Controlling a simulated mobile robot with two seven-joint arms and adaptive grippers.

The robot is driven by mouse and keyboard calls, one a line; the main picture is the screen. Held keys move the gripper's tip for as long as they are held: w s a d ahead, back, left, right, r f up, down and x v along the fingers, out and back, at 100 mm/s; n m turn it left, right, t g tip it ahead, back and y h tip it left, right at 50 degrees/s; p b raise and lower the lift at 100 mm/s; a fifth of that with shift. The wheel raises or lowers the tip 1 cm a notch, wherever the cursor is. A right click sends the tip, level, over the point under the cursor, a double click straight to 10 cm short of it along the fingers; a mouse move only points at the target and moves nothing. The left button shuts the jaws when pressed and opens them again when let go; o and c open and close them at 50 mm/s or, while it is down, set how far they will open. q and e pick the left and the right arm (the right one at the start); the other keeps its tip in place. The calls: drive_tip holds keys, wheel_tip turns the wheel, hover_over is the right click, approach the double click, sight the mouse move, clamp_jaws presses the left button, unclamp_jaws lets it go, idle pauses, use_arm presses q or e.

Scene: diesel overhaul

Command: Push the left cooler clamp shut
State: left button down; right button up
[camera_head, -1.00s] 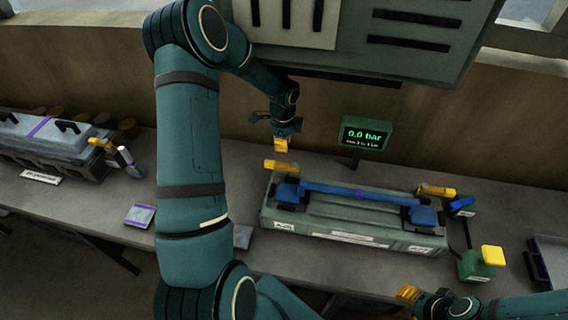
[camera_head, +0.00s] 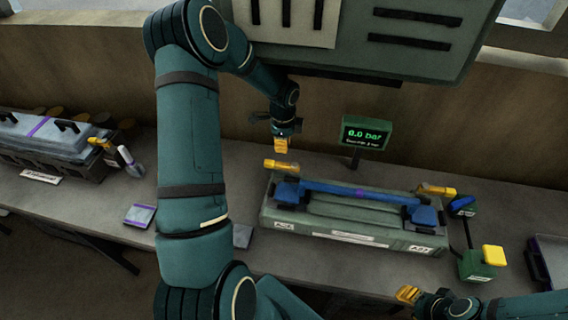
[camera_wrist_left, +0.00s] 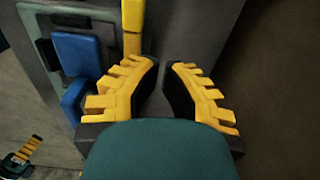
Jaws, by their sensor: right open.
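The cooler (camera_head: 340,235) is a long grey-green box on the bench with a blue bar (camera_head: 340,189) along its top. Its left clamp (camera_head: 283,165) is a yellow lever at the back left corner, sticking out sideways; it also shows in the left wrist view (camera_wrist_left: 133,28). My left gripper (camera_head: 281,146) is just above and behind this clamp. In the left wrist view its fingertips (camera_wrist_left: 162,66) are close together with nothing between them, just right of the yellow lever. My right gripper (camera_head: 408,294) is open and empty at the bench's front edge.
The right yellow clamp (camera_head: 436,190) is at the cooler's back right. A display (camera_head: 366,133) reading 0.0 bar stands behind. A green box with a yellow button (camera_head: 493,256) is at right. Another grey unit (camera_head: 50,140) stands far left. My left arm crosses the bench.

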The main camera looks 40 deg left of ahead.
sight(281, 162)
use_arm(q)
drive_tip(key=shift+f+b, duration=1.35)
drive_tip(key=shift+f, duration=0.65)
drive_tip(key=shift+r, duration=0.25)
drive_tip(key=shift+s+d, duration=0.15)
drive_tip(key=shift+s, duration=0.1)
drive_tip(key=shift+s+d, duration=0.15)
drive_tip(key=shift+s, duration=0.15)
drive_tip(key=shift+s, duration=0.1)
drive_tip(key=shift+s+d, duration=0.4)
drive_tip(key=shift+s, duration=0.15)
drive_tip(key=shift+s+d, duration=0.4)
drive_tip(key=shift+s, duration=0.35)
drive_tip(key=shift+s+d, duration=0.1)
drive_tip(key=shift+d, duration=0.05)
drive_tip(key=shift+s+d+b, duration=0.3)
drive_tip(key=shift+s+d, duration=0.05)
drive_tip(key=shift+d, duration=0.1)
